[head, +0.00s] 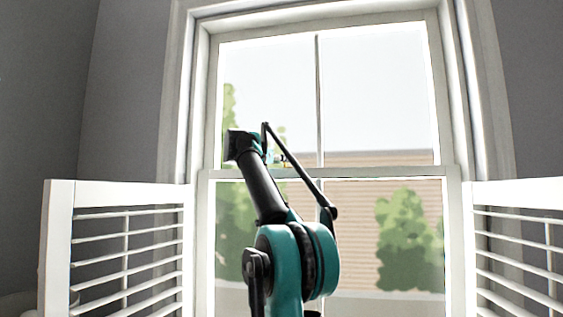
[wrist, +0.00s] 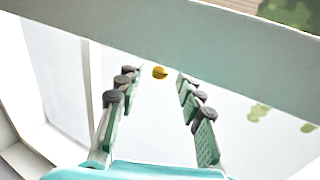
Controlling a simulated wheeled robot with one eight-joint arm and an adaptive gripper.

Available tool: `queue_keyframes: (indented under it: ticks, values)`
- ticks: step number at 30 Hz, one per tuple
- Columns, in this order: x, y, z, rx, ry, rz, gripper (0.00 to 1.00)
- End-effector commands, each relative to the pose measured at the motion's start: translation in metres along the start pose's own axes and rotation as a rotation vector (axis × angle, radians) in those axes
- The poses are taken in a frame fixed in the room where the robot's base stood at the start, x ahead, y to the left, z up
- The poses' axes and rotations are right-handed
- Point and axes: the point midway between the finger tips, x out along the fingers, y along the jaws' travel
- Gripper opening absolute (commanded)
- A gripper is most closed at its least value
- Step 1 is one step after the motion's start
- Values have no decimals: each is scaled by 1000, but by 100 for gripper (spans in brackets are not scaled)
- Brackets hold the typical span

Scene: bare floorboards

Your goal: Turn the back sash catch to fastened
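A sash window fills the middle of the head view, with its meeting rail (head: 390,172) running across behind my arm. In the wrist view, a small brass-yellow piece (wrist: 159,72), probably the sash catch, shows between my fingertips, just below a wide pale bar. My gripper (wrist: 156,84) is open, with a finger on either side of that piece and a gap to each. I cannot tell which way the catch is turned. In the head view my gripper (head: 283,158) is small and partly hidden by my arm, near the rail; I cannot make out the catch there.
White louvred shutters stand open at the left (head: 60,250) and right (head: 515,196) of the window. A thin vertical glazing bar (head: 319,95) divides the upper sash. Trees and a brick building show through the glass.

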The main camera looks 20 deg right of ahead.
Motion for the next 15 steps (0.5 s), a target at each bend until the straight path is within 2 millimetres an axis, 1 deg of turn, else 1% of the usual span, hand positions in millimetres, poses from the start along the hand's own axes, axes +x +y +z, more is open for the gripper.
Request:
queue_keyframes:
  ticks: [8,9,15]
  values:
    - [2,0,0,0,0,0,38]
    - [2,0,0,0,0,0,36]
    - [2,0,0,0,0,0,11]
